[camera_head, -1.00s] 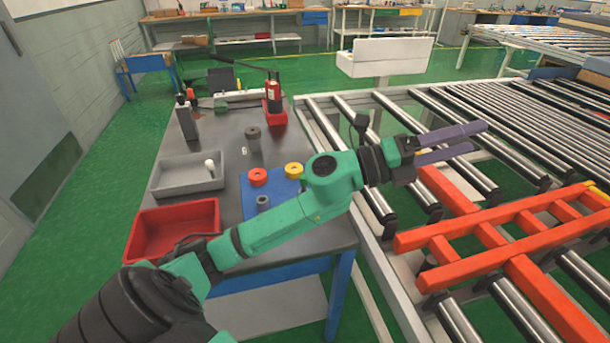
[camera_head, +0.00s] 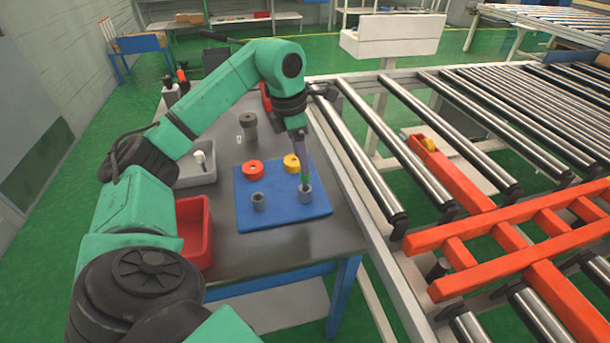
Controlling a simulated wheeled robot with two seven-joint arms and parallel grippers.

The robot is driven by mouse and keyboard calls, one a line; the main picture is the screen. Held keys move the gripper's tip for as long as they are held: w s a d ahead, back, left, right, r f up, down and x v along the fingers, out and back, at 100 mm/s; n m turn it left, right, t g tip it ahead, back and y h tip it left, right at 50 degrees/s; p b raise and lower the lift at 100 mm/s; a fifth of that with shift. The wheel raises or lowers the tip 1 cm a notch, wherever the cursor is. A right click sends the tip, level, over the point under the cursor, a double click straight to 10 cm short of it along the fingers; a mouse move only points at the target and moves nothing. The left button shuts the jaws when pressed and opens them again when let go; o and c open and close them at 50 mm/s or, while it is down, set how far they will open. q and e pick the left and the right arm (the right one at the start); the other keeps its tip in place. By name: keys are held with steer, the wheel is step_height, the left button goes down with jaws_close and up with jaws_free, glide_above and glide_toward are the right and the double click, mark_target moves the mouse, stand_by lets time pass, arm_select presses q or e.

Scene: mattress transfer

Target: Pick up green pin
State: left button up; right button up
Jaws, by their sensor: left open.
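The green pin (camera_head: 306,180) shows as a narrow green upright piece at the right grey socket (camera_head: 305,195) on the blue mat (camera_head: 276,214). Its lower part is hidden in the socket. My left gripper (camera_head: 303,166) points down with purple fingers just above the pin, seen nearly edge-on. It is open, and the fingers overlap the pin's top in the picture; I cannot tell whether they touch it. My right gripper is not in view.
A red ring (camera_head: 252,170), a yellow ring (camera_head: 291,162) and another grey socket (camera_head: 258,202) are on the mat. A red bin (camera_head: 207,233) and a grey tray (camera_head: 206,178) stand left. Rollers (camera_head: 398,157) with an orange frame (camera_head: 480,228) lie right.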

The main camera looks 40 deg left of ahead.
mark_target(305, 185)
arm_select(q)
steer(key=f, duration=0.5)
steer(key=shift+w+d, duration=0.35)
jaws_close()
